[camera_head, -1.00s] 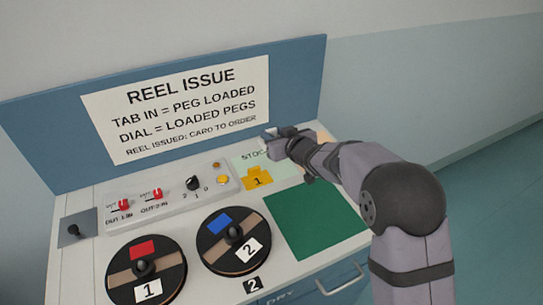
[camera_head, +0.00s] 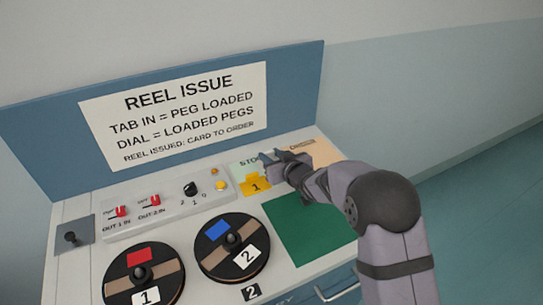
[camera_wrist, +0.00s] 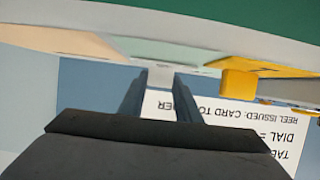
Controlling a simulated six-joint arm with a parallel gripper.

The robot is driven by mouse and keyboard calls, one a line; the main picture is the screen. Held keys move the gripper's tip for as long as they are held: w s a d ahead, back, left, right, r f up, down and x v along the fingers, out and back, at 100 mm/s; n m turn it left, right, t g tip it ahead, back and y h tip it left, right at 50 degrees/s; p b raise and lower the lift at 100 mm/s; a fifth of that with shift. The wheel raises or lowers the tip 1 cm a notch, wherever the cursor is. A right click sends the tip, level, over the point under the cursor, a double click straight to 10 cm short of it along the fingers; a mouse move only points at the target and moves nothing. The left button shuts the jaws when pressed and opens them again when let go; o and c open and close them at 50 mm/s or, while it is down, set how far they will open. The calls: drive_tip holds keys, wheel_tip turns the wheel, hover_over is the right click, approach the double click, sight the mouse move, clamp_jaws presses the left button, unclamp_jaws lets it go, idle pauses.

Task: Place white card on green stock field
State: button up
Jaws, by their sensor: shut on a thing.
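My gripper (camera_head: 272,158) is over the right part of the pale green stock field (camera_head: 238,169), close to its border with the orange field. In the wrist view my gripper (camera_wrist: 160,90) is shut on a small white piece, which looks like part of the white card (camera_wrist: 160,76). The rest of the card is hidden or merges with the pale green field (camera_wrist: 165,52). I cannot tell whether the card touches the field. A yellow card marked 1 (camera_head: 255,186) lies on the field, left of my gripper.
The pale orange field (camera_head: 320,152) is right of the stock field. A dark green mat (camera_head: 305,232) lies in front. Reel 1 (camera_head: 143,272) and reel 2 (camera_head: 232,247) sit front left. A switch panel (camera_head: 165,203) is left, and a blue sign board (camera_head: 295,95) stands behind.

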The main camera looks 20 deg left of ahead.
drive_tip(key=shift+f, duration=0.15)
drive_tip(key=o, duration=1)
drive_tip(key=shift+r, duration=0.25)
drive_tip(key=b+v, duration=0.1)
drive_tip(key=v, duration=1.1)
drive_tip(key=shift+b, duration=0.4)
